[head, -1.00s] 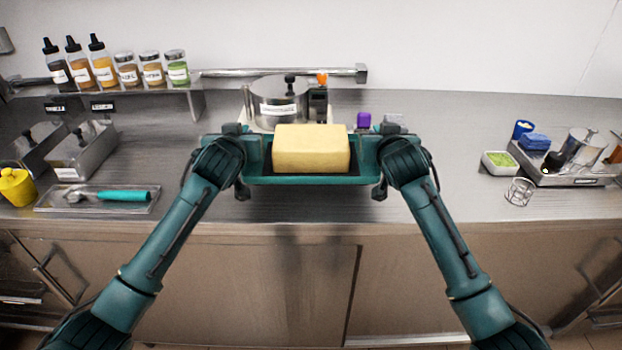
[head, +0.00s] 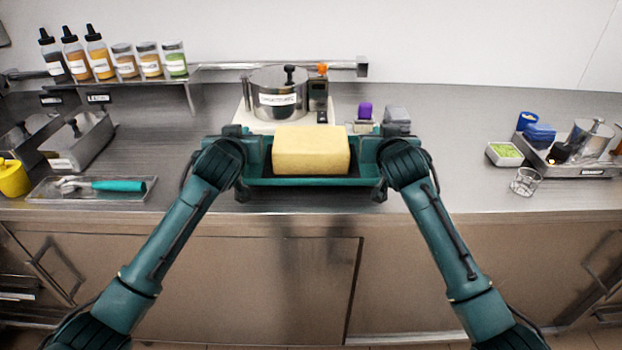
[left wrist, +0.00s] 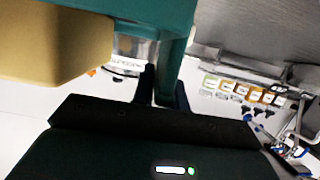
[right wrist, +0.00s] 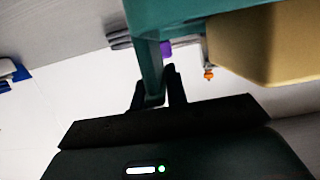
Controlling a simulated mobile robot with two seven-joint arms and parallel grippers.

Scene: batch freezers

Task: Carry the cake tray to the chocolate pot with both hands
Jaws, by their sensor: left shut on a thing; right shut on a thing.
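The teal cake tray (head: 310,182) is held up near the counter's front edge, with a pale yellow block of cake (head: 310,150) on it. My left gripper (head: 238,160) is shut on the tray's left end; the left wrist view shows its fingers (left wrist: 160,88) around the teal rim. My right gripper (head: 380,160) is shut on the right end, and its fingers (right wrist: 158,90) show in the right wrist view. The tray looks level. The chocolate pot (head: 278,95), steel with a lid, black knob and white label, stands behind the tray on a white base (head: 245,122).
A purple-capped item (head: 365,111) and a grey block (head: 397,115) stand right of the pot. Bottles and jars (head: 112,60) line a shelf at left. A scoop tray (head: 92,189) lies at front left. A steel tray (head: 580,165) with containers is at right.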

